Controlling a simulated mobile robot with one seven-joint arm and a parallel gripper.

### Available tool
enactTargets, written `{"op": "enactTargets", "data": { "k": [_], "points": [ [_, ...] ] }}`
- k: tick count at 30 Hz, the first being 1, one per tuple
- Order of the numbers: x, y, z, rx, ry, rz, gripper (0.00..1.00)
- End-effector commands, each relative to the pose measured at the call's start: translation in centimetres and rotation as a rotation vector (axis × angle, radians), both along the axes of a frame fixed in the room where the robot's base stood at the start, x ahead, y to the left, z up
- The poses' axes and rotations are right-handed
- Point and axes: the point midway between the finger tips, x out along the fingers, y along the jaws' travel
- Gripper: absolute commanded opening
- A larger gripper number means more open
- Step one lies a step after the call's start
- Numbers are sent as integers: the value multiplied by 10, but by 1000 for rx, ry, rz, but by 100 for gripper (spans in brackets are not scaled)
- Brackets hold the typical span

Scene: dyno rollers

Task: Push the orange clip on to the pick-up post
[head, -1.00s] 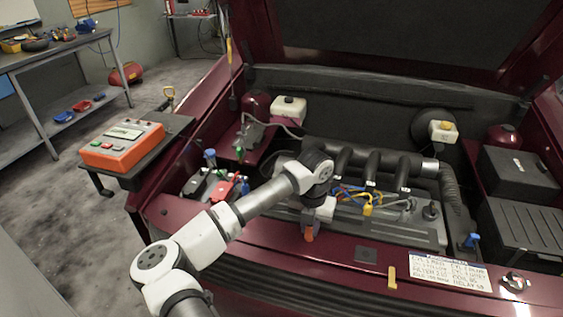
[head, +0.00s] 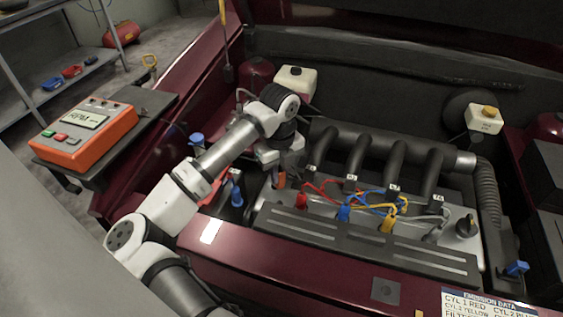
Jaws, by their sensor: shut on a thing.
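My gripper (head: 281,167) is at the left end of the engine, pointing down, with its fingers closed around an orange clip (head: 281,180). Only the clip's lower part shows below the fingers. The clip is close to the left end of the engine, beside the red plug-lead boot (head: 301,200). I cannot make out the pick-up post; it may be hidden by the clip, gripper or arm. I cannot tell whether the clip touches anything below it.
Blue (head: 344,213) and yellow (head: 386,225) boots with looping leads stand on the engine, in front of dark intake pipes (head: 354,155). A blue-topped part (head: 236,190) stands left of the clip. An orange RPM meter (head: 85,133) sits on the side shelf at left.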

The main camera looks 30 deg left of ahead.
Motion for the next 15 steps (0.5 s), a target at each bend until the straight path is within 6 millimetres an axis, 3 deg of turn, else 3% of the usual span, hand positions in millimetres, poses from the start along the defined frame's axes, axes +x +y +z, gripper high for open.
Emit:
{"op": "enactTargets", "data": {
  "k": [8, 15],
  "points": [
    [-1, 1, -8, 0, 0, 11, 0],
    [-1, 1, -29, -1, 0, 10, 0]
  ]
}}
